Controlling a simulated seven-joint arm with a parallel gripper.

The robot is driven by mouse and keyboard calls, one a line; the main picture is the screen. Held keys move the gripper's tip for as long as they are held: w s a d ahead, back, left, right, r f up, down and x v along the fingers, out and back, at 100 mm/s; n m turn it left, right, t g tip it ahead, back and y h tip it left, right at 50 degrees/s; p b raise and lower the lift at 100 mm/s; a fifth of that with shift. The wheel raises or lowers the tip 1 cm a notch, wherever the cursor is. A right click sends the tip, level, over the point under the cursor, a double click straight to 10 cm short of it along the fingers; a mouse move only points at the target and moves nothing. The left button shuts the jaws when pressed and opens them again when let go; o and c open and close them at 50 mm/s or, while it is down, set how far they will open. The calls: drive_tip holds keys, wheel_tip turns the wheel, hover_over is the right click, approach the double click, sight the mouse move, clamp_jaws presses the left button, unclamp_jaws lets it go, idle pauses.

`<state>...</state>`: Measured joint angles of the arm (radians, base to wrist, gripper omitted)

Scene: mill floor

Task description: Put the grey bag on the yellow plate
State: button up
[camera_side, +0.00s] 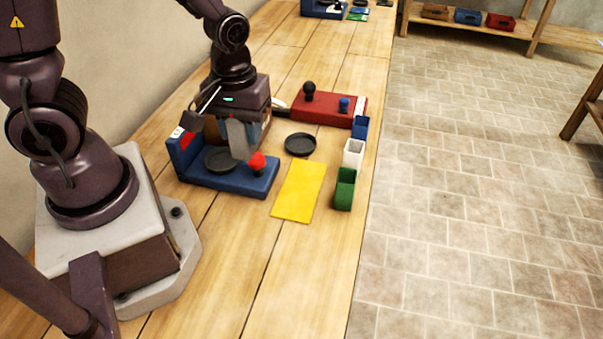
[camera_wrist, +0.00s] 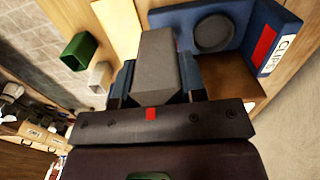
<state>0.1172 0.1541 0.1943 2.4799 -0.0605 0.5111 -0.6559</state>
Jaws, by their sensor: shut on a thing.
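The grey bag (camera_side: 237,139) hangs in my gripper (camera_side: 245,128), which is shut on it over the blue fixture. In the wrist view the bag (camera_wrist: 156,60) shows as a grey block between the fingers of my gripper (camera_wrist: 155,85). The yellow plate (camera_side: 299,191) lies flat on the table, to the right of the gripper in the side view, with nothing on it. Part of the plate (camera_wrist: 119,24) also shows at the top of the wrist view.
A blue fixture (camera_side: 228,180) with a dark disc and red knob stands below the gripper. A black dish (camera_side: 300,144) is beyond the plate. Blue (camera_side: 361,128), white (camera_side: 353,153) and green (camera_side: 344,190) bins line its right side. A red block (camera_side: 325,108) stands behind.

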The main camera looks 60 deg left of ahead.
drive_tip(key=w+f, duration=0.3)
drive_tip(key=w, duration=0.1)
drive_tip(key=w+f, duration=0.3)
drive_tip(key=w, duration=0.1)
drive_tip(key=w+a+f, duration=0.1)
drive_tip(key=w+f, duration=0.2)
drive_tip(key=w, duration=0.1)
drive_tip(key=shift+w, duration=0.3)
drive_tip(key=shift+w+f, duration=0.15)
drive_tip(key=shift+f, duration=0.8)
drive_tip(key=shift+w+f, duration=0.1)
drive_tip(key=shift+f, duration=0.8)
drive_tip(key=shift+f, duration=0.1)
drive_tip(key=o, duration=1)
drive_tip(key=shift+c, duration=0.2)
